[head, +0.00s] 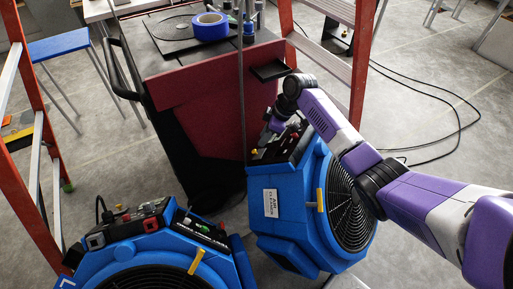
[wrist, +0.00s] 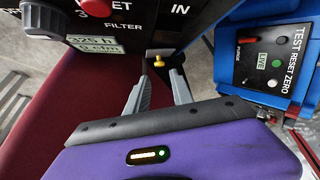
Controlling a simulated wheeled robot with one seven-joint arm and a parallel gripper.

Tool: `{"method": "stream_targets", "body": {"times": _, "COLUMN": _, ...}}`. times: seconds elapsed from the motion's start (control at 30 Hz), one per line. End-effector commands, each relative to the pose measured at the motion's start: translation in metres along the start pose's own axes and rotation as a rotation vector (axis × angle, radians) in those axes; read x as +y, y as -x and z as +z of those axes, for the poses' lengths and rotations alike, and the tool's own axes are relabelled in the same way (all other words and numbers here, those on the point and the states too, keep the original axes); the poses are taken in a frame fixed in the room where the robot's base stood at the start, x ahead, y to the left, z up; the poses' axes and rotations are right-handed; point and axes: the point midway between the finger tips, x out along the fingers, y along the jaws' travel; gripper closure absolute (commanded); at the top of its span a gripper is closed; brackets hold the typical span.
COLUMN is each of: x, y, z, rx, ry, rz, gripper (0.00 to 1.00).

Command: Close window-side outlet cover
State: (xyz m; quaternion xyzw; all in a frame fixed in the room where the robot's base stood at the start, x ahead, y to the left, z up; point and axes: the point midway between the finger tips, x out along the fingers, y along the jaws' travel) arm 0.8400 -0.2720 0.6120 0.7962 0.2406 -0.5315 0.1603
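Two blue drying machines stand on the floor, one at the front left (head: 150,262) and one in the middle (head: 285,215). The middle machine has a black control panel (head: 282,150) on top, with small knobs. My gripper (head: 276,122) is at this panel, partly hidden by my wrist. In the wrist view my gripper (wrist: 159,76) shows two grey fingers with a gap between them and nothing held. A brass-coloured knob (wrist: 158,62) is just beyond the fingertips. I cannot tell which part is the outlet cover or whether it is open.
A dark red cart (head: 215,100) with blue tape (head: 210,26) on top stands behind. Orange ladders stand at the left (head: 35,150) and right (head: 361,60). Black cables (head: 440,110) lie on the floor. The wrist view shows a TEST/RESET/ZERO panel (wrist: 272,65) at the right.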

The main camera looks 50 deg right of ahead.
Motion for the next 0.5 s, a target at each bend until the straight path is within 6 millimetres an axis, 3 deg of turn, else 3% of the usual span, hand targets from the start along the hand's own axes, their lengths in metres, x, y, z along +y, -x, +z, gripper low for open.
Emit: {"method": "stream_targets", "body": {"times": 0.5, "x": 0.0, "y": -0.068, "z": 0.002, "rx": -0.003, "ry": 0.0, "rz": -0.001, "gripper": 0.72}}
